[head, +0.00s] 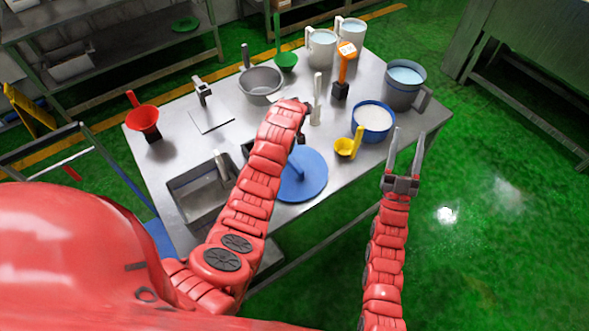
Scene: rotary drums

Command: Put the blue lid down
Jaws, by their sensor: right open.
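The blue lid (308,182) is a flat round disc with an upright handle, near the front edge of the metal table. I cannot tell whether it rests on the table or hangs just above it. My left gripper (301,138) is above the lid's handle, mostly hidden by its own arm; its jaws do not show. A blue tub (373,132) of white contents stands uncovered, behind and right of the lid. My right gripper (408,131) is open and empty, with its fingers pointing up in the picture, beside the table's right front edge.
A yellow scoop (346,149) lies between lid and tub. A grey bucket (404,84), white jugs, a grey bowl (261,84) and an orange-handled tool (344,66) stand behind.

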